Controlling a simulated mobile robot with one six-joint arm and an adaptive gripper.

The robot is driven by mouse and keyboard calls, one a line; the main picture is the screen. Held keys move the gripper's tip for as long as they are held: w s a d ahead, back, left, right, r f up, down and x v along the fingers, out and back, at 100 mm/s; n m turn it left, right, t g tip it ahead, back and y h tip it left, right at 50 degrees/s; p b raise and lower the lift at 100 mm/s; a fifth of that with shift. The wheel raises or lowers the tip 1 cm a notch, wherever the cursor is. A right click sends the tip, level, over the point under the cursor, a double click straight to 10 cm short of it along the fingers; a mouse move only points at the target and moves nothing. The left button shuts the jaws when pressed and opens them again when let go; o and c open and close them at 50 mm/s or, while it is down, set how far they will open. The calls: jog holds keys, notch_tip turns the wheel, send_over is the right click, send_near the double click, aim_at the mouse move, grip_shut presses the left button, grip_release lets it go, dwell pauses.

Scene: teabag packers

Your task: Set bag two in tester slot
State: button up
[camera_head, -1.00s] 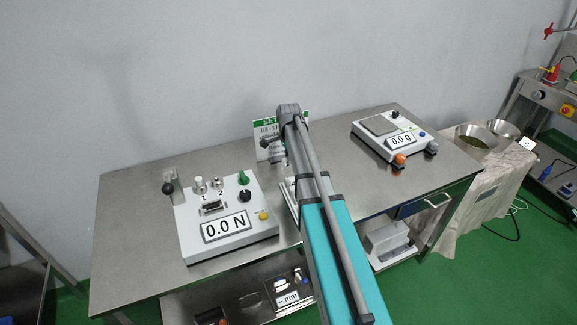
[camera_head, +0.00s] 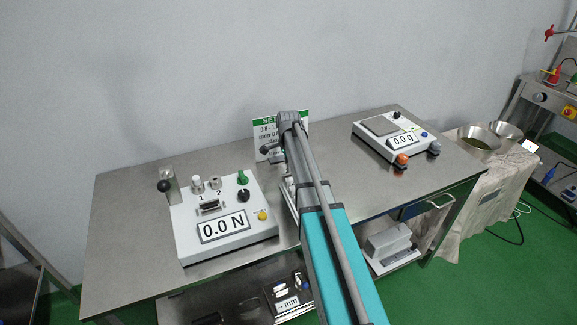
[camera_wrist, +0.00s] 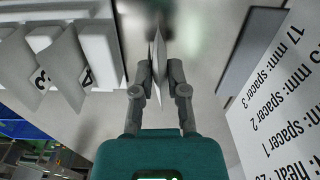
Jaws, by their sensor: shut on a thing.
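In the wrist view my gripper (camera_wrist: 158,75) is shut on a thin pale bag (camera_wrist: 157,52), seen nearly edge-on and standing up between the fingertips. The number on this bag does not show. In the head view my arm hides the gripper and the bag. The tester (camera_head: 222,228) is a light grey box at the left of the table, with a display reading 0.0 N. A dark slot (camera_head: 209,207) lies on its top below two small posts marked 1 and 2.
In the wrist view, bags marked 3 (camera_wrist: 41,78) and 4 (camera_wrist: 86,76) stand in a white rack (camera_wrist: 99,45) at the left. A printed sheet (camera_wrist: 285,100) is at the right. A scale (camera_head: 393,139) reading 0.0 g stands on the table's right half. Bare steel lies around the tester.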

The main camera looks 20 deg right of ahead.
jog(key=shift+f, duration=0.15)
jog(key=o, duration=0.7)
jog(key=shift+r, duration=0.2)
notch_tip(320, 180, up, 12)
jog(key=p, duration=1.2)
dwell(0.5)
jog(key=s+a+n, duration=0.5)
jog(key=s+n, duration=0.1)
jog(key=s, duration=0.2)
jog(key=s+a+n, duration=0.5)
jog(key=s, duration=0.3)
jog(key=s+a+n, duration=0.6)
jog(key=s, duration=0.3)
jog(key=shift+n, duration=0.3)
